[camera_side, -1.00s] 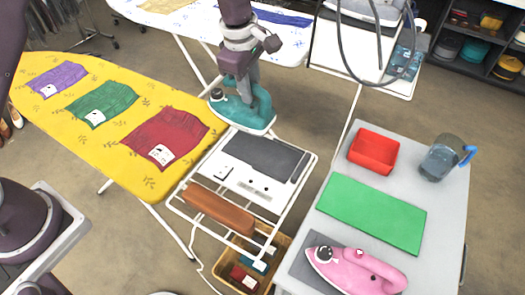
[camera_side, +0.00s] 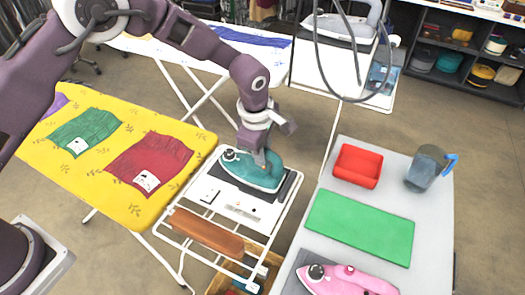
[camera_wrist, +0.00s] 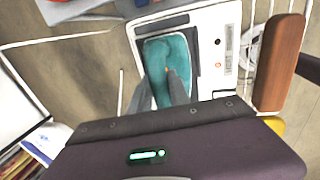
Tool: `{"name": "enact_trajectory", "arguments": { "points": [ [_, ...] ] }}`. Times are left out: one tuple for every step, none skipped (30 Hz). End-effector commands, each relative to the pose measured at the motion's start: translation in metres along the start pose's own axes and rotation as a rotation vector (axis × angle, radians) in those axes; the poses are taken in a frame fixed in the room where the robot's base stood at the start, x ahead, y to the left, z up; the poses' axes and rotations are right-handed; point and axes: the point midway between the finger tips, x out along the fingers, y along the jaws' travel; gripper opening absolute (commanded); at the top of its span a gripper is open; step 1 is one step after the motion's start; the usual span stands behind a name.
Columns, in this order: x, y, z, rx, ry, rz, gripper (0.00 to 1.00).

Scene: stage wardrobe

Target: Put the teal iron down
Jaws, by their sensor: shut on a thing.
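The teal iron (camera_side: 248,172) lies flat, soleplate down, at the dark grey pad (camera_side: 289,188) on the white iron rest (camera_side: 205,205) at the end of the yellow board. It covers most of the pad. I cannot tell for sure whether its sole touches the pad. My gripper (camera_side: 262,163) comes down from above and is shut on the iron's handle. In the wrist view the two grey fingers (camera_wrist: 160,84) are at the teal iron (camera_wrist: 167,52), with the white rest (camera_wrist: 213,22) around it. The handle is partly hidden by the fingers.
The yellow ironing board (camera_side: 100,187) with folded cloths is to the left. A brown wooden bar (camera_side: 205,233) crosses the rest's front. The grey table (camera_side: 325,250) at right carries a red tray (camera_side: 358,166), green mat (camera_side: 360,228), jug (camera_side: 424,168) and pink iron (camera_side: 345,281).

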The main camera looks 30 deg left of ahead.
Motion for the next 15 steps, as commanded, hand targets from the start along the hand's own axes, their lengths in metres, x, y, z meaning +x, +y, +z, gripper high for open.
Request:
{"name": "enact_trajectory", "arguments": {
  "points": [
    [-0.0007, 0.0006, 0.0003, 0.0, -0.001, 0.002, 0.0],
    [-0.0004, 0.0005, 0.0003, 0.0, -0.001, 0.002, 0.0],
    [0.0006, 0.0002, 0.0002, 0.0, -0.001, 0.001, 0.0],
    [0.0015, -0.0001, 0.0002, 0.0, 0.0, 0.001, 0.0],
    [0.0026, -0.0008, 0.0, 0.0, 0.0, -0.001, 0.24],
    [0.0023, -0.0007, 0.0001, 0.0, 0.0, -0.001, 0.32],
    [0.0022, -0.0006, 0.0001, 0.0, 0.0, -0.001, 0.38],
    [0.0022, -0.0006, 0.0001, 0.0, 0.0, -0.001, 0.44],
    [0.0021, -0.0006, 0.0001, 0.0, 0.0, -0.001, 0.44],
    [0.0021, -0.0006, 0.0, 0.0, 0.0, -0.001, 0.44],
    [0.0021, -0.0006, 0.0, 0.0, 0.0, -0.001, 0.44],
    [0.002, -0.0005, 0.0, 0.0, 0.0, 0.0, 0.44],
    [0.002, -0.0005, 0.0001, 0.0, 0.0, -0.001, 0.44],
    [0.002, -0.0005, 0.0001, 0.0, 0.0, 0.0, 0.44],
    [0.0019, -0.0005, 0.0001, 0.0, 0.0, 0.0, 0.44]
  ]
}}
